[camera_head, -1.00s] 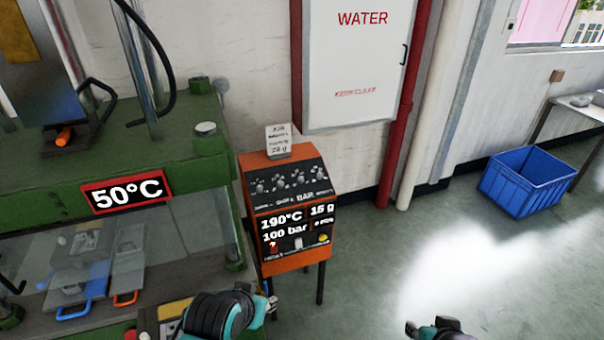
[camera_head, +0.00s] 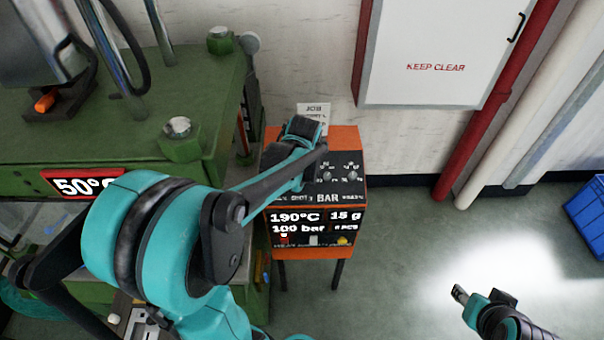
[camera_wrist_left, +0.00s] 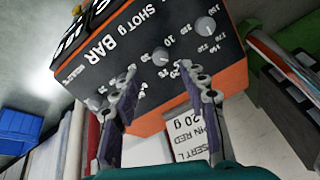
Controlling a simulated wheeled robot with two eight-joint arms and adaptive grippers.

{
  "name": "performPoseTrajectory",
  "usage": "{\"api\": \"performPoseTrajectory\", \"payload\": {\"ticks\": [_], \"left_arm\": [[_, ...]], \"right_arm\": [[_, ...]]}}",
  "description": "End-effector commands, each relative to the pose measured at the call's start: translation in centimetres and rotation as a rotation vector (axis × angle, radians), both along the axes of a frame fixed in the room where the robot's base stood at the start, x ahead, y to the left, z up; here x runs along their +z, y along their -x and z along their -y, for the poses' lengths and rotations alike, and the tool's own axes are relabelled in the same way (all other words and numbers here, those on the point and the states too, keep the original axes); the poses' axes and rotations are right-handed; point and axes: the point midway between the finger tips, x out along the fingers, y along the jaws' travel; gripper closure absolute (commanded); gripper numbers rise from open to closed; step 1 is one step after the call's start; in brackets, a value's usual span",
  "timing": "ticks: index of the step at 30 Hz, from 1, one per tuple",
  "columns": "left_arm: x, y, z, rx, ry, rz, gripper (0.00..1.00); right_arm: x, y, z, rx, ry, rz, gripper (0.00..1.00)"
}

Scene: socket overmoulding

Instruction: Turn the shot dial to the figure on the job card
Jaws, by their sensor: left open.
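The orange control box (camera_head: 345,140) has a black sloping panel of dials, and its display (camera_head: 315,222) reads 190°C, 15 g, 100 bar. The job card (camera_head: 313,112) stands on top, partly hidden by my left wrist; in the left wrist view the card (camera_wrist_left: 180,143) shows 20 g. There the shot dial (camera_wrist_left: 160,55) is a small grey knob among figures, under the SHOT g label. My left gripper (camera_wrist_left: 165,88) is open and empty, its fingers pointing at the panel, apart from the knob. My right gripper (camera_head: 459,292) hangs over the floor; its jaws are too small to judge.
Other knobs sit close beside the shot dial, one (camera_wrist_left: 205,26) to the right and one (camera_wrist_left: 95,102) to the lower left. The green press (camera_head: 60,130) stands left of the box. A blue crate (camera_head: 588,215) is far right.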

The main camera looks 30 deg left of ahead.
Motion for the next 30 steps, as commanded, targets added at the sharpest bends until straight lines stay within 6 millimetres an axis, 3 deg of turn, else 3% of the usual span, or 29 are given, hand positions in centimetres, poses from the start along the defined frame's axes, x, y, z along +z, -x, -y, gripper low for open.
{"api": "performPoseTrajectory", "payload": {"ticks": [12, 25, 26, 30], "left_arm": [[-5.9, -2.2, -1.4, 0.002, 0.0, -0.001, 0.56], [-6.9, -2.6, -1.7, 0.001, 0.001, -0.001, 0.56], [-6.9, -2.6, -1.7, 0.001, 0.001, -0.001, 0.62], [-6.9, -2.6, -1.7, 0.001, 0.001, -0.001, 0.99]], "right_arm": [[-2.4, 0.0, 0.0, 0.0, 0.0, 0.0, 0.58], [-2.7, 0.0, 0.0, 0.0, 0.0, 0.0, 0.58], [-2.7, 0.0, 0.0, 0.0, 0.0, 0.0, 0.58], [-2.7, 0.0, 0.0, 0.0, 0.0, 0.0, 0.58]]}}
